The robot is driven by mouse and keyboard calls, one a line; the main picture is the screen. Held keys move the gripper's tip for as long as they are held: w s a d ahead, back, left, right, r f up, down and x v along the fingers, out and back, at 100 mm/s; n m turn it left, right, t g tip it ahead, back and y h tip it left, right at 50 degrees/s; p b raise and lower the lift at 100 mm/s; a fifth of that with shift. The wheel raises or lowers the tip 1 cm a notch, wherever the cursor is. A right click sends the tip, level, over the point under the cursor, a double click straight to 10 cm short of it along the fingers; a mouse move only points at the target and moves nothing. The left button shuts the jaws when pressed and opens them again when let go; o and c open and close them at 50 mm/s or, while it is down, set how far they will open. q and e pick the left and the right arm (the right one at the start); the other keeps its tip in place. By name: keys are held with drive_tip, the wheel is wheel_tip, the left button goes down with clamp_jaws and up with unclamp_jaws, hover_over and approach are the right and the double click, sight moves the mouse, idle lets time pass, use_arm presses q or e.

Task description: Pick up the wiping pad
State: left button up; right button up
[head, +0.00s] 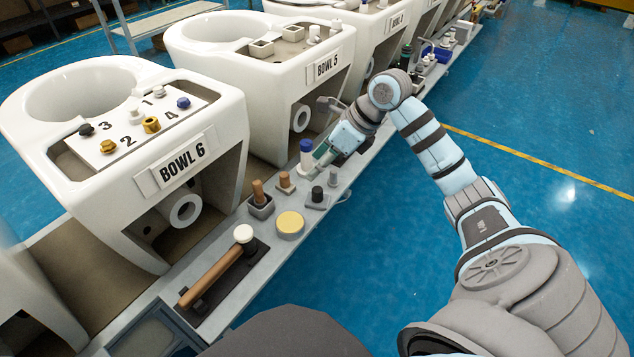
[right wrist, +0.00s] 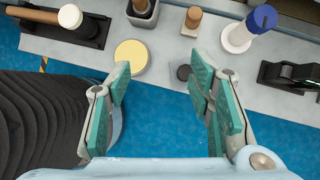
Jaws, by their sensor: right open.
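A round disc with a pale yellow top, which looks like the wiping pad (head: 290,223), lies flat on the grey ledge below the bowls. It also shows in the right wrist view (right wrist: 131,57), just beyond the left fingertip and apart from it as far as I can tell. My right gripper (head: 322,154) is over the ledge, farther along it than the disc, near a white bottle with a blue cap (head: 306,150). In the right wrist view the gripper (right wrist: 162,80) has its teal-padded fingers spread with nothing between them. My left gripper is not in view.
On the ledge stand a brown-handled tool in a grey holder (head: 259,193), a small brown-topped piece (head: 286,180) and a dark knob (head: 317,193). A brown-handled mallet (head: 215,272) lies nearer. White bowl units, including BOWL 6 (head: 225,120), line the left. Blue floor is clear at right.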

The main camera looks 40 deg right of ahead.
drive_tip(key=g+h, duration=0.1)
drive_tip(key=h, duration=0.1)
approach(318, 189)
drive_tip(key=s+r, duration=0.1)
drive_tip(key=r, duration=0.1)
drive_tip(key=b+x, duration=0.6)
drive_tip(key=x, duration=0.6)
drive_tip(key=shift+w+d+f, duration=0.1)
drive_tip(key=shift+w+f, duration=0.15)
drive_tip(key=shift+f, duration=0.15)
drive_tip(key=shift+w, duration=0.1)
drive_tip(key=shift+r, duration=0.1)
drive_tip(key=shift+c, duration=1)
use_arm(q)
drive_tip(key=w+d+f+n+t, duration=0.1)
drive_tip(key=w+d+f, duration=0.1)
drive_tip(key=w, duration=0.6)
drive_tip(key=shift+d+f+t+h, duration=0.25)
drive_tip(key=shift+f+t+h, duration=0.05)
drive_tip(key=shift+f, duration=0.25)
use_arm(e)
clamp_jaws()
